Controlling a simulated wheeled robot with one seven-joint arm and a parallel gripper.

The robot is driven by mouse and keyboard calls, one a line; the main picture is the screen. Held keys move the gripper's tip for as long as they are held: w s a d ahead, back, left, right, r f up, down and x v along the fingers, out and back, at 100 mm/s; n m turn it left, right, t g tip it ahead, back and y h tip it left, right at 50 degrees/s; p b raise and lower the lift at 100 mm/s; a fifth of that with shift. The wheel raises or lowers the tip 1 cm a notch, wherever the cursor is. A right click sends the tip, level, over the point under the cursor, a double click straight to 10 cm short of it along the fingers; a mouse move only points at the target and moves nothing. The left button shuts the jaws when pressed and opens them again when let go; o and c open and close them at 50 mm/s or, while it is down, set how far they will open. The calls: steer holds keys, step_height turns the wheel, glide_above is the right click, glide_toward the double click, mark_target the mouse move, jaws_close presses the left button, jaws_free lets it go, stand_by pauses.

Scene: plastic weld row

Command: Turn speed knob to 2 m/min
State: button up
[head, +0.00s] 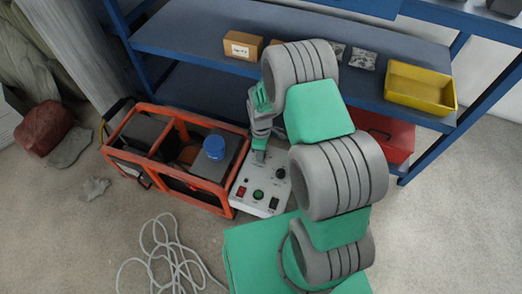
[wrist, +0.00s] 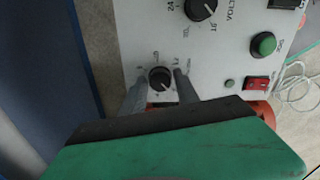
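A light grey control box (head: 250,205) sits on the floor at the right end of the orange frame. The wrist view shows its panel (wrist: 150,30) with a small black knob (wrist: 160,79) ringed by scale marks; its label is too blurred to read. My gripper (wrist: 160,80) has one finger on each side of this knob. The fingers look parted, with narrow gaps to the knob; I cannot tell whether either touches. In the head view my gripper (head: 259,157) points down at the box's far left part, and the small knob is hidden there.
A larger knob (wrist: 200,8) marked VOLT, a green button (wrist: 264,44) and a red switch (wrist: 256,83) share the panel. The orange frame (head: 208,203) stands left of the box. A blue shelf (head: 190,39) is behind. A loose cable (head: 165,258) lies on the floor.

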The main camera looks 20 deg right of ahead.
steer(key=shift+o, duration=1.2)
steer(key=shift+r, duration=0.15)
step_height(320, 180, up, 8)
steer(key=shift+f+p, duration=0.25)
steer(key=shift+p, duration=0.75)
step_height(320, 180, up, 26)
steer(key=s+m+t+p, duration=0.1)
steer(key=s+m+p, duration=0.3)
steer(key=p, duration=0.7)
steer(key=s+r+m+t+p, duration=0.1)
steer(key=s+r+m+p, duration=0.3)
steer(key=r, duration=0.6)
steer(key=s+r+m+t+p, duration=0.1)
steer(key=s+r+m+p, duration=0.4)
steer(key=r, duration=0.5)
steer(key=shift+s+r, duration=0.25)
steer(key=shift+s, duration=0.3)
